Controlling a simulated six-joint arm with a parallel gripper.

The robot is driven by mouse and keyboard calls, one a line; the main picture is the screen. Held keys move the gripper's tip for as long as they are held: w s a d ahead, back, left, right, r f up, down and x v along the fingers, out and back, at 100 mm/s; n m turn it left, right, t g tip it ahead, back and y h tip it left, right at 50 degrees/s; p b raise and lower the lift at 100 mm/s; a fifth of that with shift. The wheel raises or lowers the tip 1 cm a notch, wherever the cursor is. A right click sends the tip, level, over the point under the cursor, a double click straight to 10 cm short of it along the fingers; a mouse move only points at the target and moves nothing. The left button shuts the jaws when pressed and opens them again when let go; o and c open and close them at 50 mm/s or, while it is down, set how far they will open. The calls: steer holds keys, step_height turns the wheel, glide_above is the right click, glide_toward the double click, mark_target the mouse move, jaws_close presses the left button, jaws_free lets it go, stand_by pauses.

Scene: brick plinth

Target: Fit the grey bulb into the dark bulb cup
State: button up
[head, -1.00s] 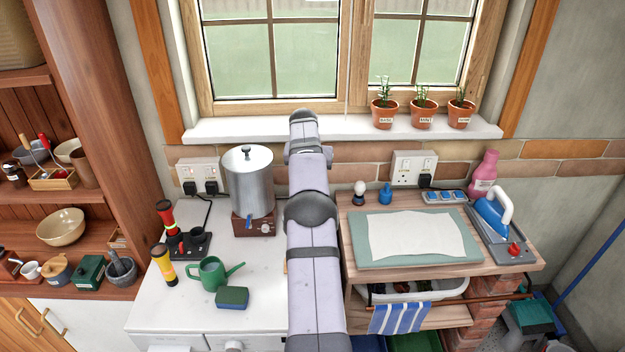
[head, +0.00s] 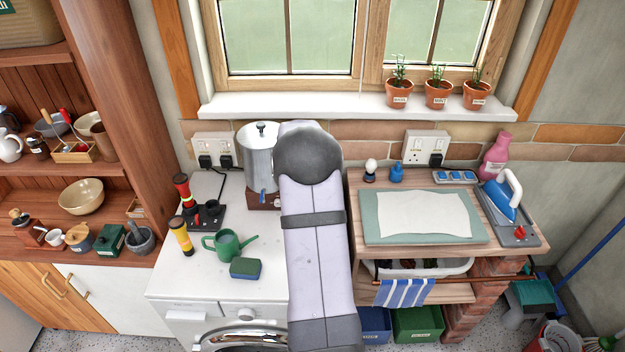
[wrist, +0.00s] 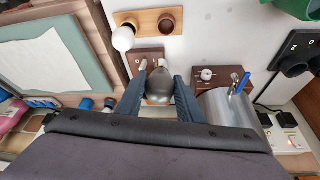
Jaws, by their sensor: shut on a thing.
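In the wrist view my gripper (wrist: 157,84) is shut on the grey bulb (wrist: 159,87), a dark metallic grey round body between the two fingers. Beyond it, toward the top of the picture, lies a light wooden board (wrist: 147,24). The dark bulb cup (wrist: 167,22), brown and round, stands on the board's right part and looks empty. A white bulb (wrist: 123,38) sits on the board's left part. The held bulb is apart from the cup in the picture; its height cannot be told. In the head view my arm hides the gripper, the grey bulb and the board.
A brown block (wrist: 146,57) lies behind the fingertips. The metal urn (head: 259,160), with its brown base (wrist: 217,77), stands close to the right in the wrist view. The ironing pad (head: 370,230) lies to the left there.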

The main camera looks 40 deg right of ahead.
steer(key=shift+s+a+f, duration=0.15)
steer(key=shift+s+a, duration=0.2)
steer(key=shift+a, duration=0.2)
steer(key=shift+s+a+f, duration=0.15)
steer(key=shift+s+a, duration=0.15)
steer(key=shift+a, duration=0.25)
steer(key=shift+f, duration=0.15)
steer(key=shift+f+b, duration=1.85)
steer(key=shift+f, duration=0.9)
steer(key=shift+f+b, duration=1.85)
steer(key=shift+b, duration=0.05)
steer(key=o, duration=1.1)
